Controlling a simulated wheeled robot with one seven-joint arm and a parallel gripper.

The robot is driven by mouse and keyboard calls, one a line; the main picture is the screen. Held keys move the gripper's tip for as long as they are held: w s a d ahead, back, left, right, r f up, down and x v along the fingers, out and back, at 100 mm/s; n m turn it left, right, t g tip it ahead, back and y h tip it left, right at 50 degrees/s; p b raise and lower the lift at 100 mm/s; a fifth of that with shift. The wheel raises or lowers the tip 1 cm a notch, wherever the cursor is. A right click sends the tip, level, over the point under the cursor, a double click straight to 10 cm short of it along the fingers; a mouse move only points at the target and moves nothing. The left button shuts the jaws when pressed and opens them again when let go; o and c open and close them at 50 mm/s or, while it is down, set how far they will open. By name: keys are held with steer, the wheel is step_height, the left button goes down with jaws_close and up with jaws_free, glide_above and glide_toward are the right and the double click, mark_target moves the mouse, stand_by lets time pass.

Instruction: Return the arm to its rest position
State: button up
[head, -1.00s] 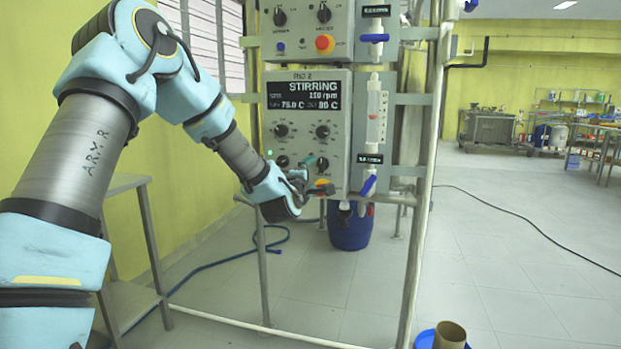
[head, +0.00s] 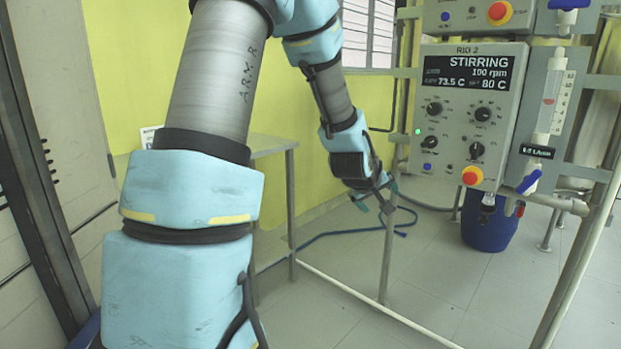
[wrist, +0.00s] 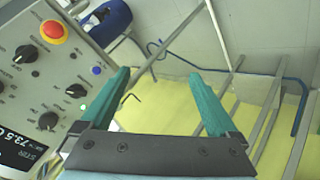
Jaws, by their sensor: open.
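My arm (head: 215,75) reaches from the lower left up and over, with its forearm angled down toward the reactor frame. My gripper (head: 384,201) hangs to the left of the control panel, clear of it, near a metal post of the frame. In the wrist view my gripper (wrist: 158,76) shows two teal fingers spread wide with nothing between them. The control panel (head: 470,115) reads STIRRING, 100 rpm, 73.5 C and 80 C; it also shows at the left of the wrist view (wrist: 60,75).
A metal side table (head: 275,145) stands behind my arm by the yellow wall. A blue drum (head: 488,228) stands under the panel. A blue hose (head: 340,234) lies on the floor. Frame posts (head: 388,250) stand close to my gripper. A glass tube (head: 553,100) hangs right of the panel.

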steer(key=s+a+f+m+g+y, duration=0.1)
steer(key=s+a+m+g+y, duration=0.2)
steer(key=s+a, duration=0.8)
steer(key=s+a+f+m+g+y, duration=0.15)
steer(key=s+a+g, duration=0.25)
steer(key=s+a, duration=0.75)
steer(key=w+a+r+p, duration=0.1)
steer(key=r+p, duration=0.6)
steer(key=w+a+r+p, duration=0.1)
steer(key=w+r+p, duration=0.1)
steer(key=r+p, duration=0.6)
steer(key=shift+w+n+y+p, duration=0.3)
steer(key=shift+n+y, duration=0.05)
steer(key=shift+n, duration=0.1)
steer(key=shift+f, duration=0.1)
steer(key=shift+c, duration=0.2)
